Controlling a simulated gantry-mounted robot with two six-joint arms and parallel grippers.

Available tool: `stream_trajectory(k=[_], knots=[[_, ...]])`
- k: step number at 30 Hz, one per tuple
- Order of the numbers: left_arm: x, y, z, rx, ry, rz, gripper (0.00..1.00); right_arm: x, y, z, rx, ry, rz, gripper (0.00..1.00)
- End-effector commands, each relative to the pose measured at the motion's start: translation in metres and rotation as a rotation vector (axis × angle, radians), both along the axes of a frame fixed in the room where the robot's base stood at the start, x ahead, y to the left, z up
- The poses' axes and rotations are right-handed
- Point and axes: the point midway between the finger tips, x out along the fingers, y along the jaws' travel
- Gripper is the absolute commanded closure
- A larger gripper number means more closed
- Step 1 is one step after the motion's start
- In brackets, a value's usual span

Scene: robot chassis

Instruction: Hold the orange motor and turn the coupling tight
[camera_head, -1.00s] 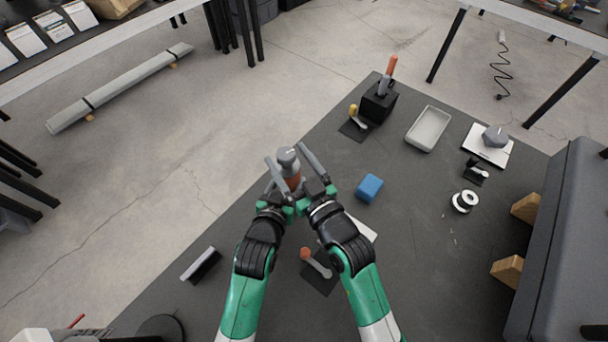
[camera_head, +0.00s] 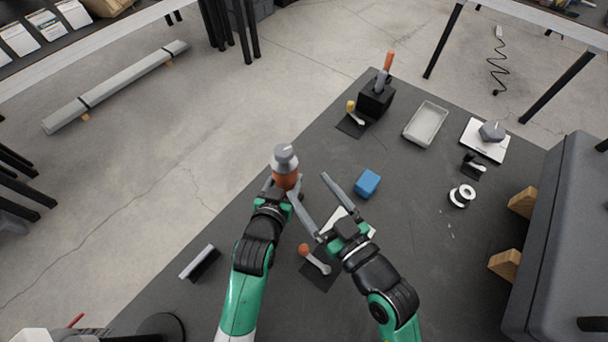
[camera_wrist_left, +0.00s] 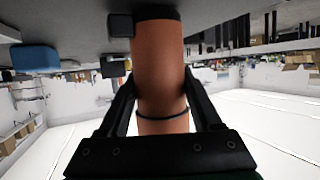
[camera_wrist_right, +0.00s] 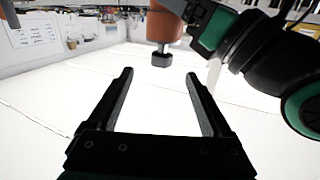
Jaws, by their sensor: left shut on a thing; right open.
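The orange motor (camera_head: 287,180) stands about upright in the head view, with the grey coupling (camera_head: 284,158) on its top end. My left gripper (camera_head: 281,186) is shut on the motor's body. In the left wrist view the orange motor (camera_wrist_left: 160,70) fills the space between the fingers; the coupling is out of sight there. My right gripper (camera_head: 307,184) is open and empty, to the lower right of the motor; its left fingertip shows close to the motor.
A blue block (camera_head: 367,183) lies right of my right gripper. A white sheet (camera_head: 338,214) is partly hidden under it. An orange-ended tool (camera_head: 314,259) lies between my arms. A grey tray (camera_head: 425,124) and a black holder (camera_head: 376,98) stand farther back.

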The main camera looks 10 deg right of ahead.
Motion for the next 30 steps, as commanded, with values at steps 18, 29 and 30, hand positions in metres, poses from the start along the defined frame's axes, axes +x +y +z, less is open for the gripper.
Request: stream_trajectory(k=[18, 29, 30], knots=[[-0.002, 0.001, -0.007, 0.006, 0.016, 0.000, 1.00, 0.024, -0.043, 0.007, 0.033, -0.024, 0.423, 0.16], [-0.002, 0.001, -0.007, 0.006, 0.016, 0.000, 1.00, 0.045, -0.015, 0.008, 0.035, -0.026, 0.430, 0.16], [-0.002, 0.001, -0.007, 0.006, 0.016, 0.000, 1.00, 0.052, -0.009, 0.008, 0.035, -0.027, 0.429, 0.16]])
